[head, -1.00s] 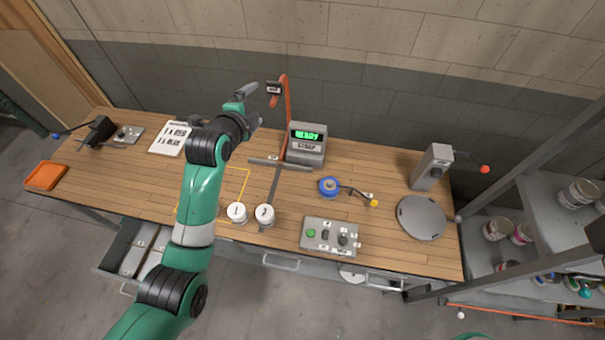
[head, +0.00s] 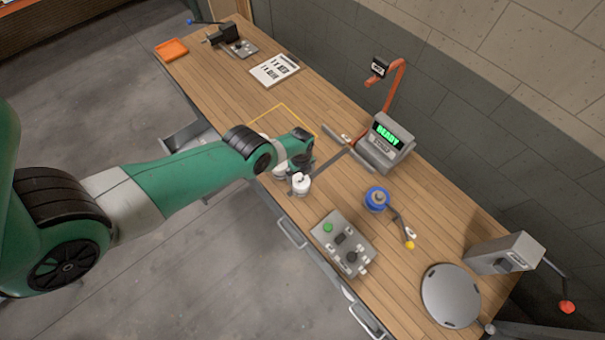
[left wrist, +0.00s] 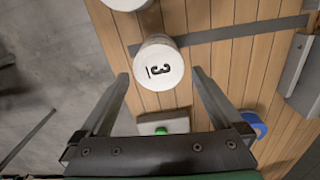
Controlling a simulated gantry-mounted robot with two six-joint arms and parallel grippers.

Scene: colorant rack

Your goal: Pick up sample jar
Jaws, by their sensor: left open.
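A white-lidded sample jar (head: 300,185) stands near the front edge of the wooden bench. In the left wrist view the jar (left wrist: 160,63) shows its lid from above, marked 3. My left gripper (left wrist: 160,74) is open, with its two fingers on either side of the lid's lower part in the picture; I see no contact. In the head view my arm's wrist is over the jars and its fingers are hard to make out. A second white jar (left wrist: 127,3) is cut off at the top of the wrist view. My right gripper is out of view.
A grey control box (head: 343,243) with a green button stands to the right of the jars. A scale with a READY display (head: 388,135), a blue round item (head: 376,198) and a grey disc (head: 450,295) are farther right. Bare bench lies between them.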

